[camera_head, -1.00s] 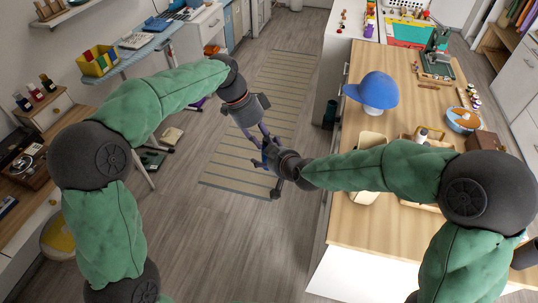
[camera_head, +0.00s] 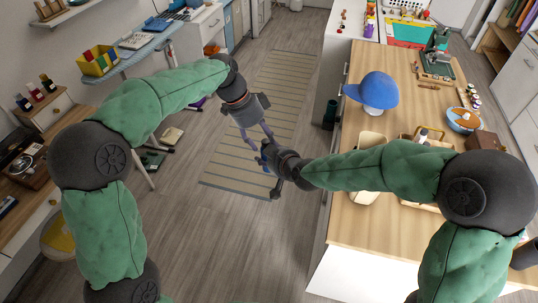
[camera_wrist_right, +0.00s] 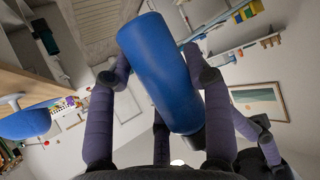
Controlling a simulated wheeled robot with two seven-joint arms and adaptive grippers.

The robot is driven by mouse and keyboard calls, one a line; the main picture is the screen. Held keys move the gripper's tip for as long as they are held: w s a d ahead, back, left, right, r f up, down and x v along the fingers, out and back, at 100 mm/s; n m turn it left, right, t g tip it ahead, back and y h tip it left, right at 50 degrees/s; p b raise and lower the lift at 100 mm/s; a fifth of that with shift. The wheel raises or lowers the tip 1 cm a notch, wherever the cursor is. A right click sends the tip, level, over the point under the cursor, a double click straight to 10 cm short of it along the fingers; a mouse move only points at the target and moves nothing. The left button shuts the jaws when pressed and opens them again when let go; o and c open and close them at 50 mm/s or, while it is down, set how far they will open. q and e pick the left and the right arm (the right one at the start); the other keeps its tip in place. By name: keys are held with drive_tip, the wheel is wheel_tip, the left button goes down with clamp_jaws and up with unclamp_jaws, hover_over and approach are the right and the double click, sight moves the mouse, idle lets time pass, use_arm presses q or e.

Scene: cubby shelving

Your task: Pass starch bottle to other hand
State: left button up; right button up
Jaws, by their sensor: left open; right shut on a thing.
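The blue starch bottle (camera_wrist_right: 160,70) is large in the right wrist view, tilted, with a dark cap end low near the palm. My right gripper (camera_wrist_right: 160,65) is shut on it, with purple fingers on both sides. In the head view the right gripper (camera_head: 266,160) is in mid-air over the floor, and only a small bit of blue shows there. My left gripper (camera_head: 263,142) is open, its fingers pointing down towards the right gripper and the bottle. The fingers overlap in the picture, so I cannot tell whether the left ones touch the bottle.
A wooden counter (camera_head: 350,228) on the right bears a blue cap (camera_head: 372,88), trays and a bowl (camera_head: 463,121). A striped rug (camera_head: 225,160) lies on the floor below the grippers. Shelves and a side table (camera_head: 160,38) stand at the left.

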use_arm(q)
drive_tip(key=v, duration=1.2)
drive_tip(key=w+d+f+n+t, duration=0.1)
drive_tip(key=w+f+n, duration=0.2)
drive_tip(key=f, duration=0.6)
drive_tip(key=w+d+f+n, duration=0.2)
drive_tip(key=w+f+n, duration=0.1)
drive_tip(key=f, duration=0.7)
drive_tip(key=s+a+f+n, duration=0.1)
drive_tip(key=s+f+n, duration=0.1)
drive_tip(key=f, duration=0.5)
drive_tip(key=s+f+n, duration=0.2)
drive_tip(key=f+n, duration=0.1)
drive_tip(key=f, duration=0.4)
drive_tip(key=s+f+n, duration=0.5)
drive_tip(key=s+f, duration=0.8)
drive_tip(key=f, duration=0.2)
drive_tip(key=s+f+n, duration=0.4)
drive_tip(key=s+n, duration=0.1)
drive_tip(key=s, duration=1)
drive_tip(key=shift+s+a+f+y, duration=0.2)
drive_tip(key=shift+a+f+y, duration=0.05)
drive_tip(key=shift+y, duration=0.15)
